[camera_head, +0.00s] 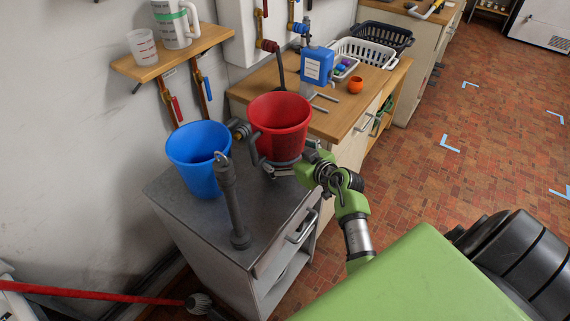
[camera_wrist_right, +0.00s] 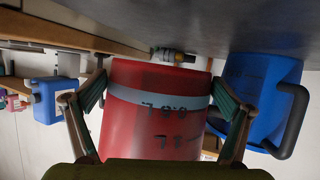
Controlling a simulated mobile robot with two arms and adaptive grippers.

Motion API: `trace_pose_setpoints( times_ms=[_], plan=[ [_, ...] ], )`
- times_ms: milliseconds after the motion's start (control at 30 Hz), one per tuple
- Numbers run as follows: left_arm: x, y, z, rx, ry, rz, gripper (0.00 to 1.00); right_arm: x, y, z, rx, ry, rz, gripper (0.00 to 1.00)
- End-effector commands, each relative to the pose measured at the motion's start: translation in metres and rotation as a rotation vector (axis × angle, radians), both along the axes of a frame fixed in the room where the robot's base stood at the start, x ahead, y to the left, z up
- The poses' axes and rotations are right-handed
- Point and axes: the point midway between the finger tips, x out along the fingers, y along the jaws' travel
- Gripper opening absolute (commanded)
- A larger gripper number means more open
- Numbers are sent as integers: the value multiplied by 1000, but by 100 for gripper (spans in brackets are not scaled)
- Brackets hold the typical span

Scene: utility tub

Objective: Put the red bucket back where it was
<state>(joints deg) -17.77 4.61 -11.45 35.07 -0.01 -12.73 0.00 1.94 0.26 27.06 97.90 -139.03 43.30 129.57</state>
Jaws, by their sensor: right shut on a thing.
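The red bucket (camera_head: 279,125) is upright, open end up, over the far right end of the grey cabinet top (camera_head: 187,205). My right gripper (camera_head: 281,165) is shut on it, low on its side. In the right wrist view, which is upside down, the two fingers (camera_wrist_right: 160,118) press on either side of the red bucket (camera_wrist_right: 150,140), which has a grey band and dark markings. I cannot tell whether its base touches the top. A blue bucket (camera_head: 199,160) stands left of it, also in the wrist view (camera_wrist_right: 262,95). My left gripper is not in view.
A grey upright post (camera_head: 232,205) stands at the cabinet's front.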

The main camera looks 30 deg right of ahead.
Motion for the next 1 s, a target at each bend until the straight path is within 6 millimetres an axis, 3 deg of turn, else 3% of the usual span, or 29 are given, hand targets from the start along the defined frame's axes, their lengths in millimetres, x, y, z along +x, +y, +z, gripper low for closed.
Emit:
trace_pose_setpoints(
  times_ms=[167,400,567,833,867,1000],
  plan=[
    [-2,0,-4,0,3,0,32,2,0,-11,-1,-8,-1,44],
    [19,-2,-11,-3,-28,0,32,2,-1,-41,-2,-7,0,44],
    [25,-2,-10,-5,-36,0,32,2,-1,-42,-2,-9,-3,44],
    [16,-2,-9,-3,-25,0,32,2,-1,-45,0,-8,-2,44],
    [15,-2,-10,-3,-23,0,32,1,0,-48,0,-1,-1,100],
    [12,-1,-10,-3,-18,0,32,0,0,-48,0,-1,-1,100]
  ],
)
